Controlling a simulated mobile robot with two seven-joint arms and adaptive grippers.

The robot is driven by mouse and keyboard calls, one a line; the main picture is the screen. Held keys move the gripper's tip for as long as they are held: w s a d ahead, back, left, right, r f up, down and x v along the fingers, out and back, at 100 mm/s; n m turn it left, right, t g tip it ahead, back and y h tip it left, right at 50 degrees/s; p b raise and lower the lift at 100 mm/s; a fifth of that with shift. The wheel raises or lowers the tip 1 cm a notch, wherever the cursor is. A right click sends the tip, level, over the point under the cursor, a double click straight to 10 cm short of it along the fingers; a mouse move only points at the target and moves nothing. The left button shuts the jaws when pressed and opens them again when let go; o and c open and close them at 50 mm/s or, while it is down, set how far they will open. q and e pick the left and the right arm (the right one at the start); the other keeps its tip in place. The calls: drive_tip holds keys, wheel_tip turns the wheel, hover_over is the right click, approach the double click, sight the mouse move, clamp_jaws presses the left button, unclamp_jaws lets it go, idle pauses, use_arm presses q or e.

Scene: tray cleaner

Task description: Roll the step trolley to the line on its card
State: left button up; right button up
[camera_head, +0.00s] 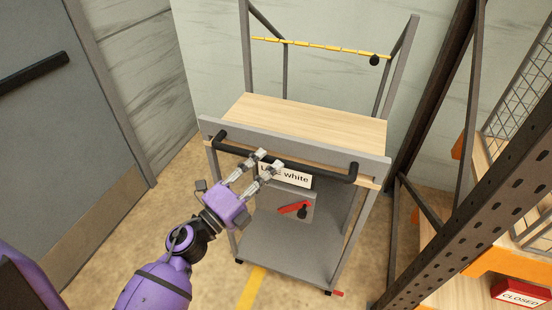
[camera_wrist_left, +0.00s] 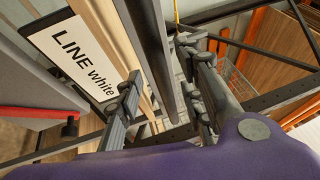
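The step trolley (camera_head: 310,122) stands in front of the pale wall, with a wooden top, grey frame and dark handle bar (camera_head: 320,167). The card (camera_head: 297,178) below the bar reads "LINE white" in the left wrist view (camera_wrist_left: 78,52); my fingers partly cover it in the head view. My left gripper (camera_head: 269,162) is open at the bar, left of its middle. In the left wrist view the bar (camera_wrist_left: 150,38) runs between the spread fingers; I cannot tell whether they touch it. My right gripper is out of view.
A yellow floor line (camera_head: 251,288) shows at the trolley's front left. A red lever (camera_head: 293,207) is on the trolley's lower panel. A grey door (camera_head: 75,110) is left. A dark perforated rack (camera_head: 465,210) stands close on the right, beside a red "CLOSED" sign (camera_head: 518,294).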

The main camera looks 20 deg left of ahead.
use_arm(q)
drive_tip(key=shift+p+x, duration=0.3)
drive_tip(key=shift+x, duration=1.6)
clamp_jaws()
drive_tip(key=shift+f, duration=0.1)
